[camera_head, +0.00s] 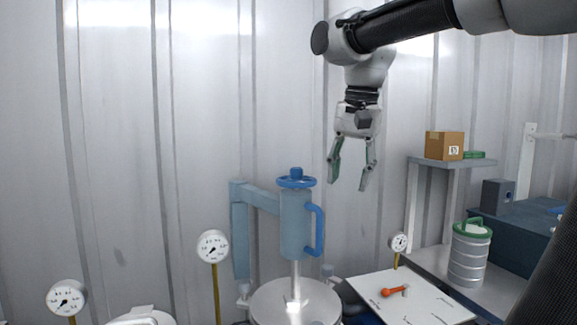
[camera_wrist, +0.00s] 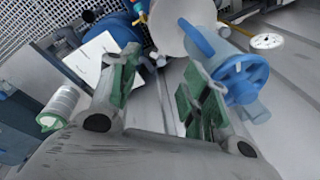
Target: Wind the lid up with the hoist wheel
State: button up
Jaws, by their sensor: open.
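The blue hoist wheel (camera_head: 296,181) sits on top of a blue-grey hoist cylinder (camera_head: 296,225) with a bright blue side handle (camera_head: 319,230). The hoist hangs from a blue-grey bracket arm (camera_head: 241,230). A rod runs down from it to the round grey lid (camera_head: 295,303), whose lower part is cut off by the frame. My gripper (camera_head: 350,186) is open and empty, to the right of the wheel and apart from it. In the wrist view, the hoist wheel (camera_wrist: 239,78) shows just right of my open gripper (camera_wrist: 158,92). The lid (camera_wrist: 183,25) shows behind it.
Dial gauges (camera_head: 213,247) stand on yellow stems around the vessel. A white board (camera_head: 410,297) with an orange tool (camera_head: 394,291) lies right of the lid. A silver canister (camera_head: 468,258) and a shelf (camera_head: 447,161) with a cardboard box (camera_head: 444,145) stand further right.

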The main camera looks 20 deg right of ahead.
aim_at(296, 168)
jog(key=w+a+r+m+g, duration=0.1)
jog(key=w+a+r+m, duration=0.2)
jog(key=a+r, duration=0.1)
jog(key=w+a+r+m, duration=0.3)
jog(key=w+a+r, duration=0.1)
jog(key=shift+w+a+m+g, duration=0.2)
jog(key=shift+m+g, duration=0.1)
jog(key=shift+g, duration=0.1)
jog(key=shift+w+a+r+m, duration=0.15)
jog(key=shift+a+m, duration=0.05)
jog(key=shift+m, duration=0.1)
notch_tip(296, 168, down, 8)
jog(key=shift+r, duration=0.25)
grip_shut()
